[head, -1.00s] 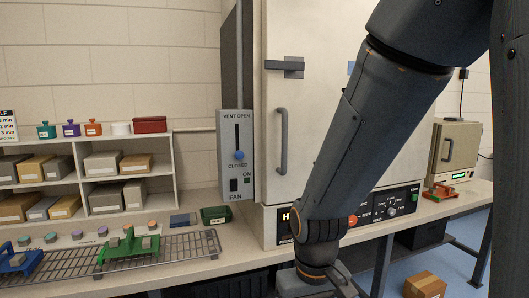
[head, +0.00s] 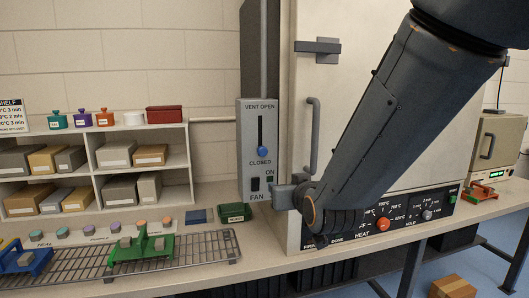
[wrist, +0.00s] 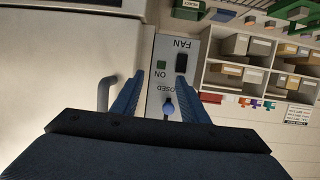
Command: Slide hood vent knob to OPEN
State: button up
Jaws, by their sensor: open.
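The blue vent knob (head: 262,151) sits at the lower end of the dark vertical slot, just above the CLOSED label, on the grey vent panel (head: 247,127). VENT OPEN is printed above the slot's top. My gripper (head: 279,196) is at the panel's lower right, below the knob, partly hidden by my arm. In the wrist view the panel appears upside down, and the knob (wrist: 168,107) shows between the two blue fingers of my open gripper (wrist: 159,80). The fingers are apart and hold nothing. I cannot tell their depth from the panel.
A FAN switch (head: 255,184) is low on the panel. The cabinet door handle (head: 313,135) stands just right of it. A green box (head: 234,212) lies on the bench below. A wire rack (head: 200,250) and shelves (head: 145,134) are at the left.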

aim_at(263, 151)
jog(key=a+r+t+y, duration=0.1)
jog(key=a+r+t, duration=0.2)
jog(key=r, duration=0.4)
jog(key=shift+p+x, duration=0.85)
jog(key=shift+x, duration=3.45)
jog(key=shift+s+a, duration=0.1)
jog(key=shift+a, duration=0.05)
grip_shut()
